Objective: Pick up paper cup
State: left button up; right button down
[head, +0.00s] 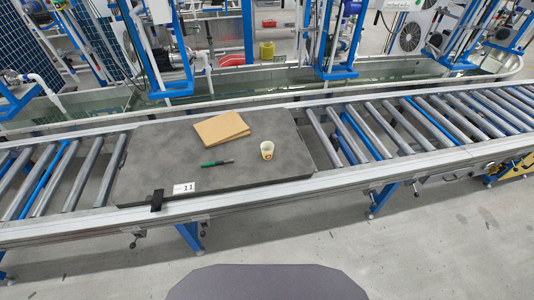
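A small pale paper cup (267,150) with an orange-red mark on its side stands upright on a dark grey board (280,128). The board lies across the roller conveyor. The cup is on the right part of the board, its open top facing up. Neither of my grippers shows in the head view.
On the board lie a brown folder or notebook (221,128), a green and black marker (217,163) and a white card marked 11 (184,188). A black clamp (157,200) sits at the front edge. Metal rollers (378,130) flank the board. Grey floor is free in front.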

aim_at(267, 148)
jog(key=i+l+u, duration=0.4)
jog(key=i+l, duration=0.45)
